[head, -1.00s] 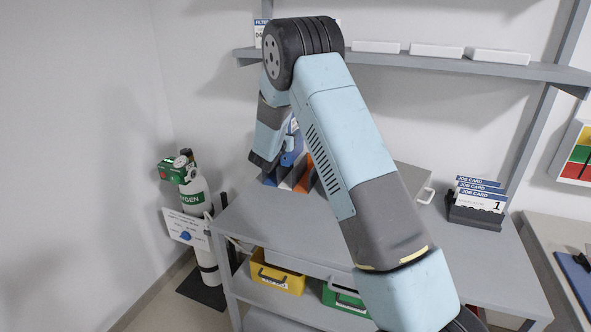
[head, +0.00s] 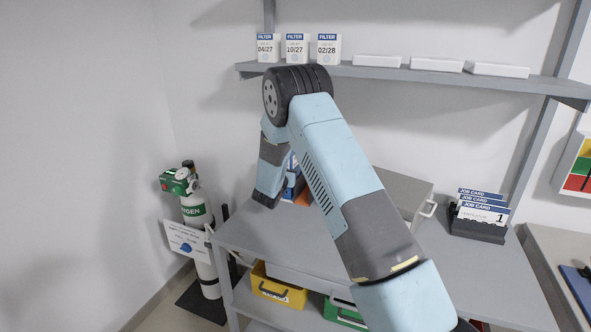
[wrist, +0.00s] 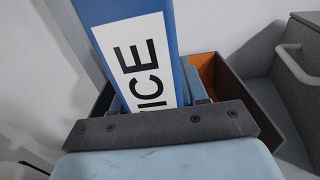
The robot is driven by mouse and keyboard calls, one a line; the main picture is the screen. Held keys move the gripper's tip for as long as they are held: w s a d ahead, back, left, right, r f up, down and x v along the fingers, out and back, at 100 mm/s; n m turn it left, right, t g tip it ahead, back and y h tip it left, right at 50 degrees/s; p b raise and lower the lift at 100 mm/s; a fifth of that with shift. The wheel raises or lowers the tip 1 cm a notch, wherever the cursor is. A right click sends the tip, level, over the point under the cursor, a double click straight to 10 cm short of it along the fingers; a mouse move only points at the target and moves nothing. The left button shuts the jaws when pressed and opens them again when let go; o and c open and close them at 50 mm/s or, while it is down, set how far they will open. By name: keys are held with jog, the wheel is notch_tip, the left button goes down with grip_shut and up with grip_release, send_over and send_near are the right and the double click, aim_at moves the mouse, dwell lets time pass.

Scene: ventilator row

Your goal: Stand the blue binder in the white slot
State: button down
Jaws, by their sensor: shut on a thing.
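The blue binder (wrist: 132,45) is close up in the wrist view, with a white label reading part of a word ending in "ICE". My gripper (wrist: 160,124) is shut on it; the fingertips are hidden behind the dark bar. In the head view, a blue bit of the binder (head: 292,181) shows beside my gripper (head: 268,196), low over the back of the bench. A rack with an orange compartment (wrist: 206,70) stands beyond and to the right of the binder. The white slot is hidden now, so I cannot tell whether the binder's lower end is in it.
A grey case (head: 402,190) with a handle stands right of the rack. A job card holder (head: 478,225) is farther right on the bench (head: 262,235). A shelf (head: 455,80) with filter boxes (head: 297,48) runs above. An oxygen cylinder (head: 196,212) stands left of the bench.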

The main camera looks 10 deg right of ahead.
jog(key=c, duration=0.6)
grip_release()
